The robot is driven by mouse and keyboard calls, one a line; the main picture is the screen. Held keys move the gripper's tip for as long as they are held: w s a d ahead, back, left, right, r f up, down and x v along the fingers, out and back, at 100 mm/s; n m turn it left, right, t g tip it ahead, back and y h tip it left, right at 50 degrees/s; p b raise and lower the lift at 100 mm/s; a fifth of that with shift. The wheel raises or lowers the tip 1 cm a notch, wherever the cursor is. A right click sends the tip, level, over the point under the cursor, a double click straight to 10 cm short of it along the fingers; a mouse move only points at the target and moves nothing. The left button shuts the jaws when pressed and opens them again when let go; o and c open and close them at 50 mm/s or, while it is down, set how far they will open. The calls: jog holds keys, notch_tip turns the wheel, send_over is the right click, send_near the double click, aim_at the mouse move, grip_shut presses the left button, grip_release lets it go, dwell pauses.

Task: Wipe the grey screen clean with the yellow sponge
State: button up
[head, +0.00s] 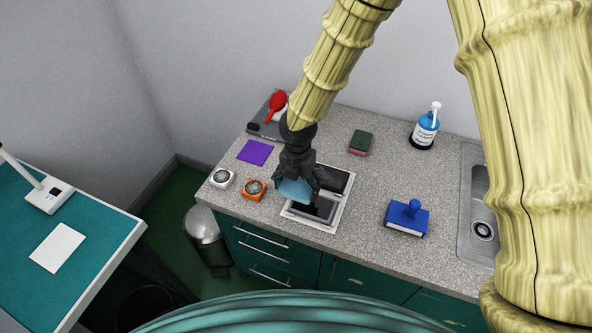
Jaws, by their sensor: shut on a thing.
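My gripper (297,183) is over the counter, pointing down, shut on a light blue piece (293,190) that looks like a cloth or sponge. I see no yellow sponge. The light blue piece is at the left edge of a white-framed tray (331,227) with dark grey panels. The nearer grey panel (319,210) looks like the screen; a second dark panel (337,179) lies behind it. The gripper hides part of both. I cannot tell whether the piece touches the screen.
A green-and-red sponge (360,141), a purple cloth (255,152), a white gauge (221,178), an orange gauge (254,189), a blue stamp-like block (407,218) and a cleaner bottle (425,128) stand around the tray. A sink (478,205) is at right. A red tool (276,105) lies at the back left.

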aim_at(298, 185)
jog(key=shift+r+p, duration=1.5)
jog(key=shift+r, duration=0.65)
jog(key=shift+w, duration=0.1)
jog(key=shift+r+p, duration=0.1)
jog(key=shift+p, duration=0.8)
